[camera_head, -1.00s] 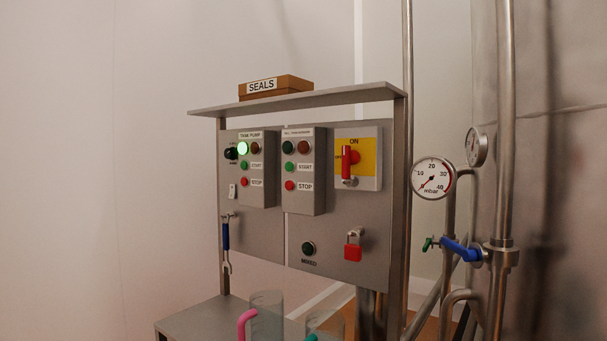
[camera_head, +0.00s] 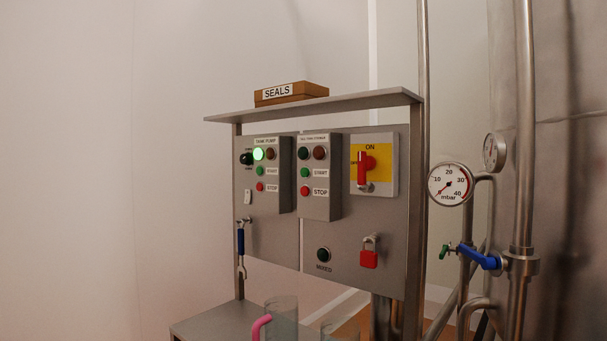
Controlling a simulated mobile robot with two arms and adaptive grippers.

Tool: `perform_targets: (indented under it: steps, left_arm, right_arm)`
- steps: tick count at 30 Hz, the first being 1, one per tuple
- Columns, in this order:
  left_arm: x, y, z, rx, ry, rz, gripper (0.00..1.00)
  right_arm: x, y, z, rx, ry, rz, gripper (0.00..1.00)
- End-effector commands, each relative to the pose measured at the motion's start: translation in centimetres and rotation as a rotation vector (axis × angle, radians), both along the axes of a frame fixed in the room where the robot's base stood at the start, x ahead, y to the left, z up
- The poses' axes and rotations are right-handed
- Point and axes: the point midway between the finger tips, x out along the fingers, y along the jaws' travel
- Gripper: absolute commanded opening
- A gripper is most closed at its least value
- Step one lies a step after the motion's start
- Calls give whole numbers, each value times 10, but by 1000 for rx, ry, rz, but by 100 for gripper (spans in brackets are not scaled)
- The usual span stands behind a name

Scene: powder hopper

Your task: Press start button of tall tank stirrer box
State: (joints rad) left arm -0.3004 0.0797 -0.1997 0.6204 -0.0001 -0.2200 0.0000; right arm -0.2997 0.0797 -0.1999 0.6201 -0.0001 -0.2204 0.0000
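The tall tank stirrer box (camera_head: 320,205) is the grey right-hand control box on the metal panel; its small heading is too blurred to read surely. Its green start button (camera_head: 305,173) sits beside a START label, above a red stop button (camera_head: 305,190). Two dark lamps (camera_head: 311,153), one greenish and one brownish, are at its top and look unlit. The tank pump box (camera_head: 271,200) is to its left, with a bright green lamp (camera_head: 258,154) lit. Neither of my grippers is in view.
A red-handled switch (camera_head: 364,168) on yellow is right of the boxes. A red padlock (camera_head: 369,258) and MIXED lamp (camera_head: 323,255) are below. A SEALS box (camera_head: 291,94) lies on the top shelf. Pipes, a gauge (camera_head: 450,184) and blue valve handle (camera_head: 479,257) stand at right.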

Motion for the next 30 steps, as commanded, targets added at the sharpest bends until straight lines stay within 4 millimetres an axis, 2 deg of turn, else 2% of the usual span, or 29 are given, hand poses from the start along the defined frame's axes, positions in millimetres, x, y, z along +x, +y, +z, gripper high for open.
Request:
perform_targets:
  steps: [1, 7, 30]
  left_arm:
    - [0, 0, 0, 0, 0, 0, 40]
    - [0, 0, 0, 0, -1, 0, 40]
    - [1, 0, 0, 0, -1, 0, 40]
  right_arm:
    - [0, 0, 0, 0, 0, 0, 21]
    - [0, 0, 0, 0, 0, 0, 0]
    - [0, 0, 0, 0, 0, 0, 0]
